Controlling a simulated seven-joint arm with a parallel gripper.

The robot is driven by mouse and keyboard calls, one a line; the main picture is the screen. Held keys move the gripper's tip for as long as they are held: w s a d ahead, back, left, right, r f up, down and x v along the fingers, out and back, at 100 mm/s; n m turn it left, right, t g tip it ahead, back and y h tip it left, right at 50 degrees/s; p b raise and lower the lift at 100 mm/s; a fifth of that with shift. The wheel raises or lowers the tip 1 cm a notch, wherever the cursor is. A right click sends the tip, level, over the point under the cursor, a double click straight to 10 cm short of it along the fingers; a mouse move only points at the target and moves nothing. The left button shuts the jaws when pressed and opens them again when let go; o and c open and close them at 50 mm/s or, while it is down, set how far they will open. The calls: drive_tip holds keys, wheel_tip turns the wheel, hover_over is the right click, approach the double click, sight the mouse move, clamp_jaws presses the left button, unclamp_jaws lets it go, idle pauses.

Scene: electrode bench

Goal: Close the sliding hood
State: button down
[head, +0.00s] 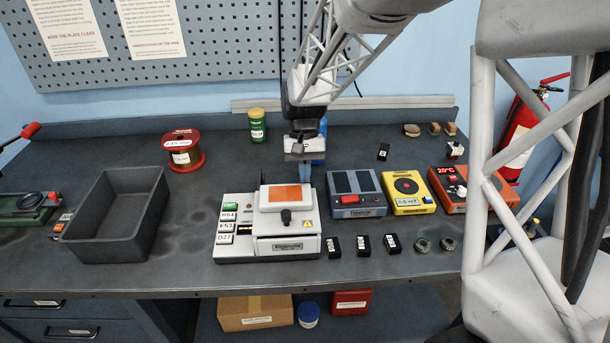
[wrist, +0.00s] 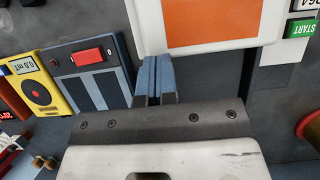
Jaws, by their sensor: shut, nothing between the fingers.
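The sliding hood (head: 267,204) is a white cover with an orange window. It sits on top of the white instrument (head: 285,246), with a dark knob (head: 286,216) at its front. I cannot tell how far along its travel the hood stands. My gripper (head: 303,180) is shut and empty, pointing down just behind the hood's rear edge, towards its right side. In the wrist view my shut blue-grey fingertips (wrist: 154,62) are beside the white edge of the hood (wrist: 150,28). I cannot tell whether they touch it.
To the instrument's right stand a blue box with a red switch (head: 357,192), a yellow meter (head: 407,192) and an orange unit (head: 455,189). Several small black blocks (head: 363,245) lie in front. A grey bin (head: 116,215) and a red spool (head: 183,150) are left.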

drive_tip(key=w+f+v, duration=0.1)
drive_tip(key=w+v, duration=0.1)
drive_tip(key=v, duration=0.9)
drive_tip(key=shift+w, duration=0.25)
drive_tip(key=shift+w, duration=0.1)
drive_tip(key=w, duration=0.8)
drive_tip(key=shift+s+f, duration=0.1)
drive_tip(key=shift+f, duration=0.1)
